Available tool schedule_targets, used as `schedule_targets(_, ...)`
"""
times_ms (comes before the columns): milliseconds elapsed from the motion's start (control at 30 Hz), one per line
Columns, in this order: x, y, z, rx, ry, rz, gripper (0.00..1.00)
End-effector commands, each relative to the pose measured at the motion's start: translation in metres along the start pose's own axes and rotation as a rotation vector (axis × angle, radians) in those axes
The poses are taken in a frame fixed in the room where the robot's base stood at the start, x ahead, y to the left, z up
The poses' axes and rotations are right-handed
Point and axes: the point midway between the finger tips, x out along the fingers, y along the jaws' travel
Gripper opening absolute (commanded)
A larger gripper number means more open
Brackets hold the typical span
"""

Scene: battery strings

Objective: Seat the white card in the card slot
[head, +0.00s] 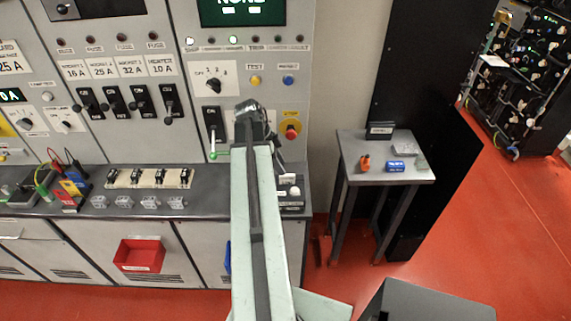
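My arm reaches up the middle of the head view, over the bench toward the grey panel. My gripper (258,118) is the dark end of the arm, in front of the panel left of the red emergency button. Its fingers cannot be made out, so whether it is open, shut or holding anything is unclear. I cannot clearly make out the white card. A dark device (291,204) with small white parts (294,191) sits on the bench right of my arm, partly hidden by it. Whether it has the card slot is too small to tell.
The bench (210,205) carries a fuse strip (150,178), clear blocks (150,202) and test leads. A red bin (139,255) hangs below. A side table (378,174) at right holds an orange item (365,162), a blue box (396,166) and grey boxes. Red floor is open at right.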

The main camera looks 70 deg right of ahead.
Motion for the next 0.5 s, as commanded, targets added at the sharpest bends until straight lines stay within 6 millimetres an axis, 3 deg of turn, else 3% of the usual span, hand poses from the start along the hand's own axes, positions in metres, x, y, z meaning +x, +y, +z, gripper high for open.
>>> schedule_targets(33, -0.025, -0.001, -0.005, -0.001, 0.0, -0.001, 0.34)
schedule_targets(200, -0.051, -0.001, -0.003, -0.001, 0.001, -0.001, 0.34)
schedule_targets(500, -0.052, -0.001, 0.0, 0.0, 0.002, -0.002, 0.34)
